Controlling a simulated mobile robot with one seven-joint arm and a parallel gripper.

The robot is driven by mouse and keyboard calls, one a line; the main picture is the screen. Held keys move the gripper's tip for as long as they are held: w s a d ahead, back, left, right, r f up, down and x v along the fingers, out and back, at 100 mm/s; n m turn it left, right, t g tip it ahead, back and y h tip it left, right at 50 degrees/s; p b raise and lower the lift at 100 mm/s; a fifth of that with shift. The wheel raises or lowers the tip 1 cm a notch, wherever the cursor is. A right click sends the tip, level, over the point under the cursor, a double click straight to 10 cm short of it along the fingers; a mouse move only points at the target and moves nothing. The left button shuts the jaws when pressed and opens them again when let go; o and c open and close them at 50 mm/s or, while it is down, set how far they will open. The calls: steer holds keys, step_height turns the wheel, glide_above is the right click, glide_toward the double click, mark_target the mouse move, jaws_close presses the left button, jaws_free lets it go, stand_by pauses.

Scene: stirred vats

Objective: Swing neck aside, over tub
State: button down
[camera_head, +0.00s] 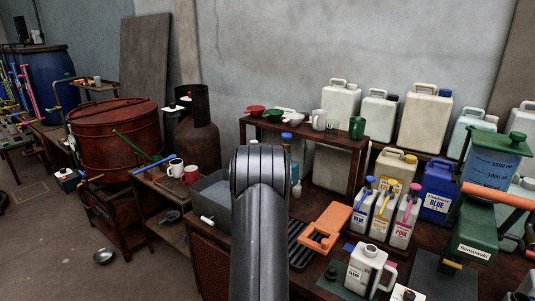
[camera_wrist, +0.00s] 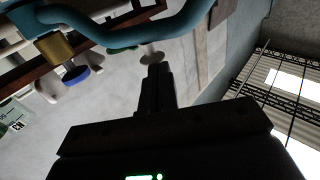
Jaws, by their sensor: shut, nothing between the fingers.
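A curved teal pipe, the neck (camera_wrist: 120,37), crosses the top of the wrist view, with a brass collar (camera_wrist: 56,47) and a blue end piece (camera_wrist: 76,74) at the left. My gripper (camera_wrist: 155,68) is shut and empty, its fingertips just below the pipe in the picture. I cannot tell whether they touch it. A small pale disc (camera_wrist: 152,57) shows right at the fingertips. In the head view a grey tub (camera_head: 213,205) stands left of my arm, which hides part of it and my gripper. A small blue piece (camera_head: 287,137) shows just right of my arm.
An orange tool (camera_head: 325,228) and labelled blue, yellow and pink jugs (camera_head: 383,215) stand on the bench to the right. A raised shelf (camera_head: 300,133) with cups stands behind.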

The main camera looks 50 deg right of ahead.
steer(key=w, duration=0.1)
steer(key=w+d, duration=0.1)
steer(key=shift+w+r, duration=0.15)
steer(key=shift+w, duration=0.2)
steer(key=shift+w+a+r, duration=0.1)
stand_by(0.3)
steer(key=s+a, duration=0.6)
steer(key=a, duration=0.6)
steer(key=shift+s+a+f, duration=0.2)
steer(key=shift+s+f, duration=0.05)
steer(key=shift+s, duration=0.15)
